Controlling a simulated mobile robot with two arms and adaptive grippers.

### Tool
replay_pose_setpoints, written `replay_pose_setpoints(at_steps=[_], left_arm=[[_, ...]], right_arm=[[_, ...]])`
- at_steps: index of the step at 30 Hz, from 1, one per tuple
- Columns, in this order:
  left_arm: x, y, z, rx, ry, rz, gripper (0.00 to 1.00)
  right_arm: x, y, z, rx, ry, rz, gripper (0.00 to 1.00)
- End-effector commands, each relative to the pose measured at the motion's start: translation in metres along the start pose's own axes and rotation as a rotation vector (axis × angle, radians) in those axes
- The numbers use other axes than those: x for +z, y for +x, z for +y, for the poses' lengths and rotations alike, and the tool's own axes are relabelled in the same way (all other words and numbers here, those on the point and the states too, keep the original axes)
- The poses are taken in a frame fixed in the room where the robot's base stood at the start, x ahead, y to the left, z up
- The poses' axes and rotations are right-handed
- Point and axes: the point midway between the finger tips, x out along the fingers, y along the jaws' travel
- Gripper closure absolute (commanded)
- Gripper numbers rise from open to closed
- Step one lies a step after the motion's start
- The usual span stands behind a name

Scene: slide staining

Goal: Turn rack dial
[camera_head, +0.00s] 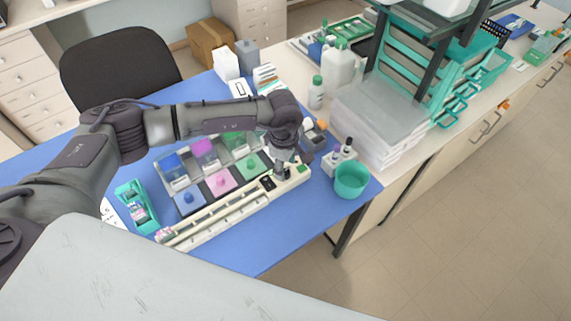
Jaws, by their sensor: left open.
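The slide staining rack (215,219) is a long cream unit on the blue table, with a dark control panel near its right end. A small green part (302,168) shows at that end. My left gripper (281,176) points down over the right end of the rack, at or just above the control area. It is open, with nothing seen between its fingers. The gripper and wrist cover the spot where a dial could be, so I cannot make out the dial or whether the fingers touch it. My right gripper is not in view.
Staining jars with blue, magenta and green contents (203,148) stand behind the rack. A teal cup (351,179) and a small bottle holder (338,163) are to its right. A teal slide holder (136,205) lies left. The blue table front (262,246) is clear.

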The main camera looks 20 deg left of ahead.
Motion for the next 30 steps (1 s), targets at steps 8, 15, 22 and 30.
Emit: replay_pose_setpoints(at_steps=[8, 15, 22, 30], left_arm=[[0.0, 0.023, 0.0, -0.001, 0.0, 0.0, 0.47], [0.0, 0.025, 0.0, 0.0, 0.0, 0.0, 0.47], [0.0, 0.025, 0.0, 0.0, 0.0, 0.0, 0.8], [0.0, 0.025, 0.0, 0.0, -0.002, 0.0, 1.0]], right_arm=[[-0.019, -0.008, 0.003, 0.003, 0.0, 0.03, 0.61], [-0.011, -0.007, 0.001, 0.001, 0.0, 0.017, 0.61], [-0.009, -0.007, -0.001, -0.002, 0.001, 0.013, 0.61], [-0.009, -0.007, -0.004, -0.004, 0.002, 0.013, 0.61]])
